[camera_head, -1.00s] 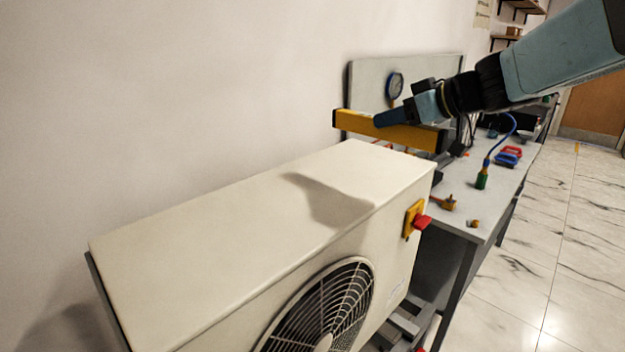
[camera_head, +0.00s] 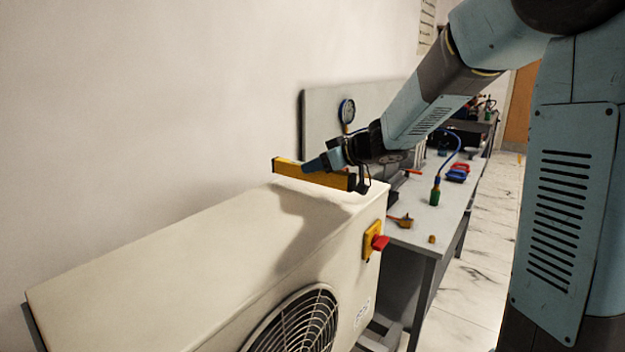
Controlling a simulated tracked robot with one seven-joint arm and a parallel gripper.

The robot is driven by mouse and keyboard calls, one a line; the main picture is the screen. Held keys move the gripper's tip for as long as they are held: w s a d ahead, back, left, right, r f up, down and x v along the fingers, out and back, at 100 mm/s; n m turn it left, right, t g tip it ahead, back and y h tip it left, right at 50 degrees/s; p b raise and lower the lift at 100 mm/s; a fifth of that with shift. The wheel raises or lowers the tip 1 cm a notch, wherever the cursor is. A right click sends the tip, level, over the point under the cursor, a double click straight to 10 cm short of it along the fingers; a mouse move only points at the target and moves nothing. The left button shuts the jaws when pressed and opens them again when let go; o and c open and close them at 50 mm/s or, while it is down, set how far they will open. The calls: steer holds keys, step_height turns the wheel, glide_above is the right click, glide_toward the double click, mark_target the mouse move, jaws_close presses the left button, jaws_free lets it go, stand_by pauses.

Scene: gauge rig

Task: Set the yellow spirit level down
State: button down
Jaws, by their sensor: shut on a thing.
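The yellow spirit level (camera_head: 290,169) is a long bar with dark ends, near the far end of the top of the white fan unit (camera_head: 170,255). My gripper (camera_head: 314,166) is shut on the level near its middle, with the arm reaching in from the upper right. The level looks roughly horizontal and lies across the unit's width. It is at or just above the top surface; I cannot tell whether it touches. The gripper's fingers hide part of the level.
A grey bench (camera_head: 425,232) stands behind and to the right, with a pressure gauge (camera_head: 347,111) on a back panel, a green bottle-like piece (camera_head: 435,192) and blue-red tools (camera_head: 458,172). A red switch (camera_head: 378,242) sticks out of the unit's side. The near part of the unit's top is clear.

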mark_target(315, 178)
steer(key=shift+w+a+f, duration=0.15)
steer(key=shift+w+f, duration=0.1)
steer(key=shift+f, duration=0.1)
steer(key=shift+w+f, duration=0.2)
steer(key=shift+f, duration=1.55)
steer(key=c, duration=0.8)
jaws_free()
